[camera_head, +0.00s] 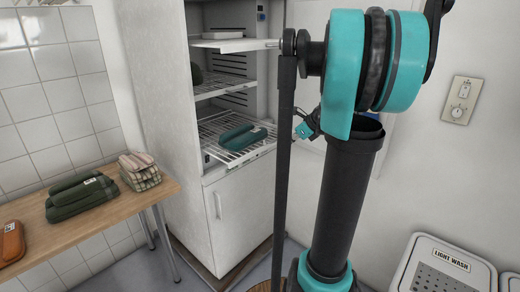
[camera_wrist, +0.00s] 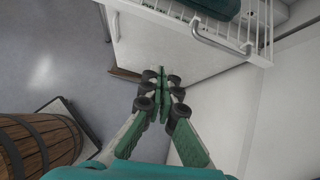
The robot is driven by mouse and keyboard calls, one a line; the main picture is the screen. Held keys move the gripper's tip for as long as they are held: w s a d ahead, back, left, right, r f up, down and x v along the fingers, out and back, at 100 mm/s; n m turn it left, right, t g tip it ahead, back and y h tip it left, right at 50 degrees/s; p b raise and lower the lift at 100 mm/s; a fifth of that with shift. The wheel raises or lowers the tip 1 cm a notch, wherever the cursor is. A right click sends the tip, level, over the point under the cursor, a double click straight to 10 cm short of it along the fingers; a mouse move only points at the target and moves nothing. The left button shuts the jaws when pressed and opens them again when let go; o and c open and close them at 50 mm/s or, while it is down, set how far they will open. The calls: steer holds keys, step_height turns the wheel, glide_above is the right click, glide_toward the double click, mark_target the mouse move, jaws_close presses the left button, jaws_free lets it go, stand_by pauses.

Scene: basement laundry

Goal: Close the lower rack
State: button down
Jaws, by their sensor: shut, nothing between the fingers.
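The lower rack (camera_head: 212,129) is a white wire shelf in the tall white cabinet, above its lower door. A folded dark green cloth (camera_head: 243,137) lies on it. In the wrist view the rack's wire edge (camera_wrist: 262,30) and a curved metal handle (camera_wrist: 215,44) show at the top, with part of the green cloth (camera_wrist: 214,7). My gripper (camera_wrist: 160,97) is shut and empty, below and left of the handle and apart from it. In the head view only a small teal part of my gripper (camera_head: 305,128) shows right of the rack; my arm hides the rest.
A middle wire rack (camera_head: 222,85) and a white upper shelf (camera_head: 238,45) are above. A wooden table (camera_head: 75,228) with folded cloths stands left. A light-wash bin (camera_head: 440,268) stands right. A wooden barrel (camera_wrist: 45,143) is at lower left in the wrist view, with grey floor beyond.

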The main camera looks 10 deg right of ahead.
steer(key=shift+m, duration=0.8)
steer(key=shift+w+a+f, duration=0.95)
steer(key=shift+w+f, duration=0.05)
steer(key=shift+w, duration=0.7)
steer(key=shift+w+a+f, duration=1)
steer(key=shift+w, duration=0.65)
steer(key=shift+w+a+f, duration=0.95)
steer(key=shift+w+f, duration=0.05)
steer(key=shift+w, duration=0.7)
steer(key=w+a, duration=0.5)
steer(key=w, duration=0.2)
steer(key=w+a, duration=0.5)
steer(key=w, duration=0.1)
steer(key=w+a, duration=0.5)
steer(key=w, duration=0.2)
steer(key=shift+w+a, duration=0.1)
steer(key=shift+w, duration=0.2)
